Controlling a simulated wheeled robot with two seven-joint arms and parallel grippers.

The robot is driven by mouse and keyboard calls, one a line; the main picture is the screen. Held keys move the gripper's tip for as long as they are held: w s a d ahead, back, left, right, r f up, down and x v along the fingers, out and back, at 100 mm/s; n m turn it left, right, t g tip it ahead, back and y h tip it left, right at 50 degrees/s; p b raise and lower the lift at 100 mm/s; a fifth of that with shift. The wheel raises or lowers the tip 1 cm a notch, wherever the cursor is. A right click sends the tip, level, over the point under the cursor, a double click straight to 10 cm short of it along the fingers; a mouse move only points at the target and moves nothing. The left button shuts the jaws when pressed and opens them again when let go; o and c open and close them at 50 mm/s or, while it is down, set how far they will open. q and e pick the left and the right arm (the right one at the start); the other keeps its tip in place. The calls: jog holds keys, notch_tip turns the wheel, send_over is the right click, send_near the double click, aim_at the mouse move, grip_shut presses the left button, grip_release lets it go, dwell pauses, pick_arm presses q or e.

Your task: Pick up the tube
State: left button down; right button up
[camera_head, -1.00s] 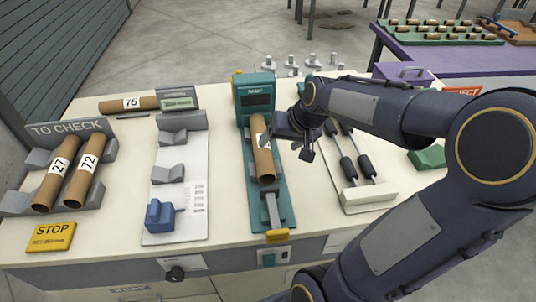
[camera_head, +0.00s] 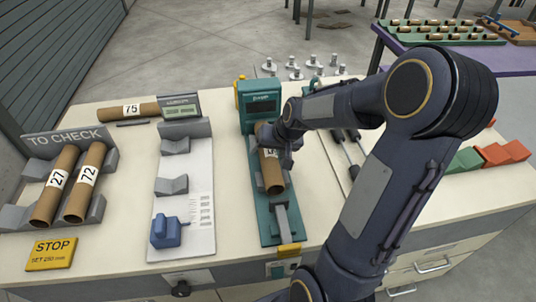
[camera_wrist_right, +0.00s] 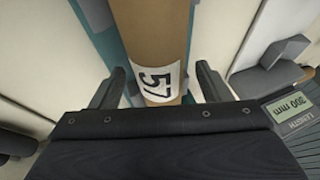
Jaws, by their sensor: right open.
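A brown cardboard tube (camera_head: 273,180) lies on the teal machine bed (camera_head: 262,222), its near end towards the table's front. In the right wrist view the tube (camera_wrist_right: 152,30) carries a white label reading 57. My right gripper (camera_head: 277,153) is over the tube and hides part of it. In the right wrist view my right gripper (camera_wrist_right: 161,74) is open, one finger on each side of the tube, with visible gaps. My left gripper is not in view.
Tubes 27 (camera_head: 56,183) and 72 (camera_head: 87,180) lie in the grey TO CHECK rack (camera_head: 101,209). Tube 75 (camera_head: 145,109) lies at the back left. A grey-white gauge board (camera_head: 200,180) stands left of the machine. Orange and green blocks (camera_head: 503,153) are at right.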

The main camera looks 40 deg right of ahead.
jog(key=c, duration=1.2)
jog(key=shift+r, duration=0.1)
